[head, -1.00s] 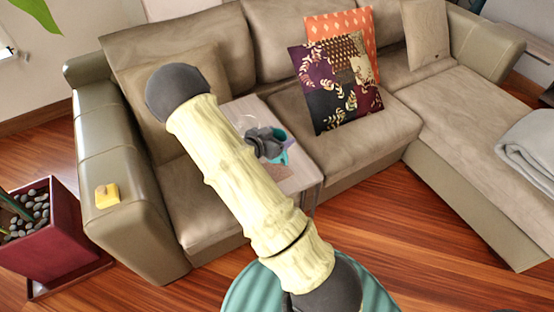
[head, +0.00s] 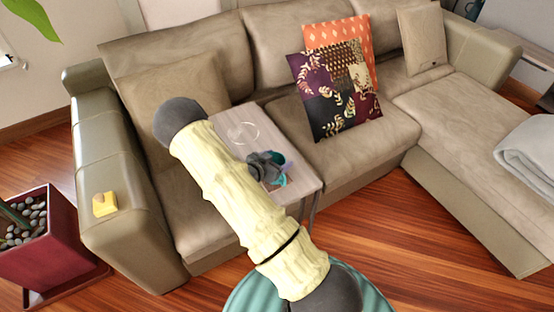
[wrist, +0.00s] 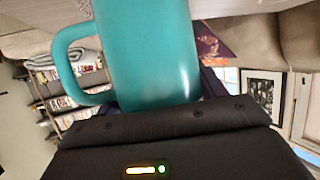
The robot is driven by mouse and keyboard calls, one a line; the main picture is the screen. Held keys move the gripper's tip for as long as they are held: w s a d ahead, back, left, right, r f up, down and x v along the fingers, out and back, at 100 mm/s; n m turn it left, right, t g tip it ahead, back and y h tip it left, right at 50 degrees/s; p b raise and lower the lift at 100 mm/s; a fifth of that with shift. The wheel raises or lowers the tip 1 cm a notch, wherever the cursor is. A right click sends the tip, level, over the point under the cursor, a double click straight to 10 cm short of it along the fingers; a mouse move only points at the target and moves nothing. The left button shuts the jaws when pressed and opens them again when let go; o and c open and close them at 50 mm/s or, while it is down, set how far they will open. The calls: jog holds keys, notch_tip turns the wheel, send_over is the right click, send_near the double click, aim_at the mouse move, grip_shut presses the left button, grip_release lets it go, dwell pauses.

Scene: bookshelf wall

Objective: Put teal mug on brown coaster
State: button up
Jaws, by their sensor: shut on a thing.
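The teal mug (wrist: 150,55) fills the middle of the wrist view, with its handle on the left; it is held at my gripper, whose fingertips are not clear there. In the head view only small teal parts of the mug (head: 279,181) show around my dark gripper (head: 266,165). My gripper is shut on the mug, over the front part of the small side table (head: 230,122). The brown coaster is not clearly seen now; the mug, gripper and arm cover that part of the tabletop. I cannot tell whether the mug touches anything below it.
The beige sofa (head: 180,213) surrounds the table, with patterned cushions (head: 335,95) to the right. A yellow object (head: 105,204) sits on the left armrest. A red planter (head: 40,245) stands at left.

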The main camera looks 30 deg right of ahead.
jog(key=shift+f, duration=0.1)
jog(key=o, duration=1.2)
jog(key=shift+c, duration=0.2)
jog(key=shift+r, duration=0.2)
jog(key=v, duration=1.2)
jog(key=shift+f, duration=0.1)
